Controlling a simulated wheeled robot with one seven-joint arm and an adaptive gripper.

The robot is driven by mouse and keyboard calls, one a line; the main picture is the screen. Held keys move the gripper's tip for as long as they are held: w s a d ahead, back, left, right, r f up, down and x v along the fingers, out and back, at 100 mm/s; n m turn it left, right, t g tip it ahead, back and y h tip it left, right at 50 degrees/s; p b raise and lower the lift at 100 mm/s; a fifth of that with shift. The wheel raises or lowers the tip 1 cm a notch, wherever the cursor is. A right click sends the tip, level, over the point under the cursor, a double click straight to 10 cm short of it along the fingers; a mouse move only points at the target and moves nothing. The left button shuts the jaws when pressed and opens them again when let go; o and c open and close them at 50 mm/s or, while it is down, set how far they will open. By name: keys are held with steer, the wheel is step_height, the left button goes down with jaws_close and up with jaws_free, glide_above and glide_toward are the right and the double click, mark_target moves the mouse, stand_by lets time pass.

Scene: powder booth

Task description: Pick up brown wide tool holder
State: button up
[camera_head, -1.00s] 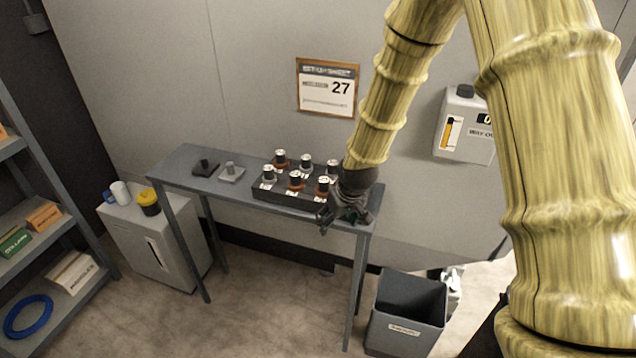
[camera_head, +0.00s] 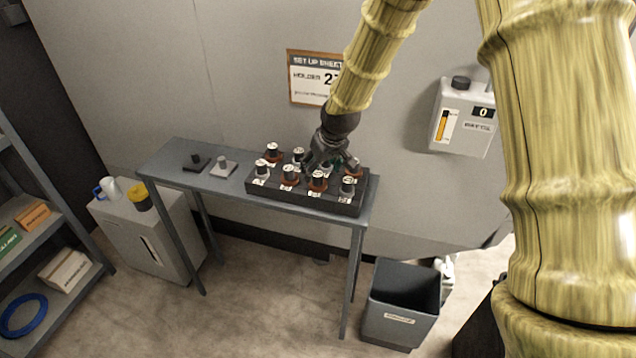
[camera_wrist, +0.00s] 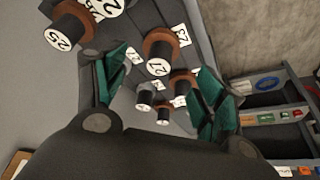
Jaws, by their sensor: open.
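Several tool holders stand in a dark rack (camera_head: 300,197) on the grey table. Some have wide brown collars, such as a front-row holder (camera_head: 317,181); others are grey, such as the right front one (camera_head: 347,187). My gripper (camera_head: 325,163) is over the back row, hiding part of it. In the wrist view my open gripper (camera_wrist: 160,90) has green-lined fingers, with a brown holder marked 27 (camera_wrist: 158,48) seen between and beyond them. Another brown holder, marked 25 (camera_wrist: 70,25), is at upper left. I cannot match number 27 to one holder in the head view.
A wall sheet (camera_head: 312,78) reads "Holder 27", partly covered by my arm. Two small fixtures (camera_head: 196,162) (camera_head: 223,166) stand on the table's left part. A grey bin (camera_head: 400,300) stands on the floor at right, and a white cabinet (camera_head: 150,235) at left.

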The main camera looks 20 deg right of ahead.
mark_target(318, 175)
steer(key=shift+p+x, duration=1.6)
steer(key=shift+x, duration=1.4)
steer(key=c, duration=1.3)
